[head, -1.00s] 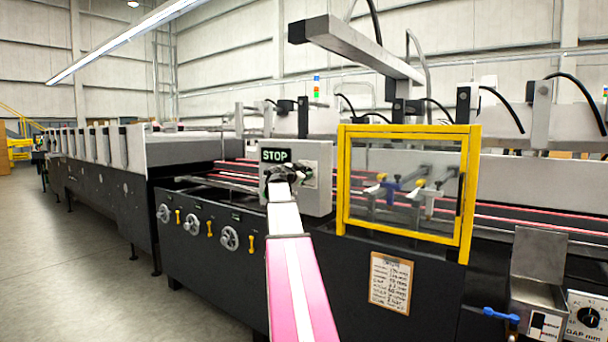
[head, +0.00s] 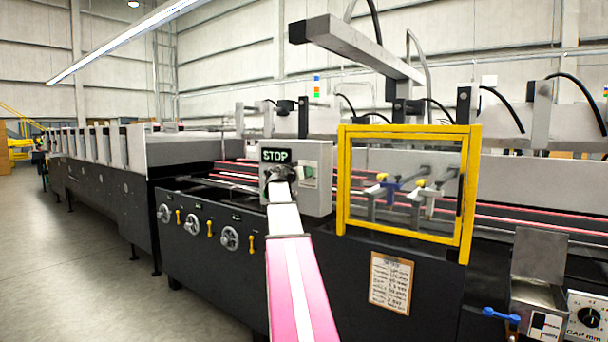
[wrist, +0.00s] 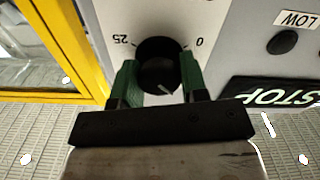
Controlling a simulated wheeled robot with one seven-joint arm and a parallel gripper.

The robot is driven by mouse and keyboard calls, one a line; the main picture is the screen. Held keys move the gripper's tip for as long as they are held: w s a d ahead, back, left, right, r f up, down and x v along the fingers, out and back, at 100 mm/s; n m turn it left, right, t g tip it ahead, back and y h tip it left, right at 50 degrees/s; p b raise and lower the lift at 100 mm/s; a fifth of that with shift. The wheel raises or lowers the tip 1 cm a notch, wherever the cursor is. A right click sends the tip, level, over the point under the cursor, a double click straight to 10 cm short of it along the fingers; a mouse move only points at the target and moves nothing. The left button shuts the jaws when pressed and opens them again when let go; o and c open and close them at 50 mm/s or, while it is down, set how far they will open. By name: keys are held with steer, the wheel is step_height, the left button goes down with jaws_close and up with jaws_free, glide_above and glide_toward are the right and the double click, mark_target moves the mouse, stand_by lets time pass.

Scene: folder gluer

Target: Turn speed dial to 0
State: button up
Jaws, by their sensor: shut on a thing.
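The speed dial (wrist: 160,62) is a round black knob on a pale panel in the wrist view. The printed 0 is to its upper right and 25 to its upper left. A short white mark on the dial points toward the lower right of that picture. My gripper (wrist: 158,78) has its green finger pads on both sides of the dial and is shut on it. In the head view my gripper (head: 279,174) is at the grey control box (head: 319,191) below the STOP sign, and it hides the dial there.
The yellow-framed guard window (head: 342,190) stands just right of the control box. In the wrist view a dark button (wrist: 284,42) sits near a LOW label, beside the STOP sign (wrist: 270,95). Handwheels (head: 229,238) line the machine's front at left.

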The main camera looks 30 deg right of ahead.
steer(key=n, duration=0.4)
steer(key=shift+n, duration=0.4)
steer(key=n, duration=0.3)
steer(key=shift+f+n, duration=0.1)
steer(key=shift+n, duration=0.2)
steer(key=n, duration=0.3)
steer(key=shift+w, duration=0.1)
steer(key=shift+f+n, duration=0.1)
steer(key=shift+n, duration=1.9)
steer(key=o, duration=0.9)
steer(key=shift+a, duration=0.1)
steer(key=v, duration=1)
steer(key=shift+a, duration=0.3)
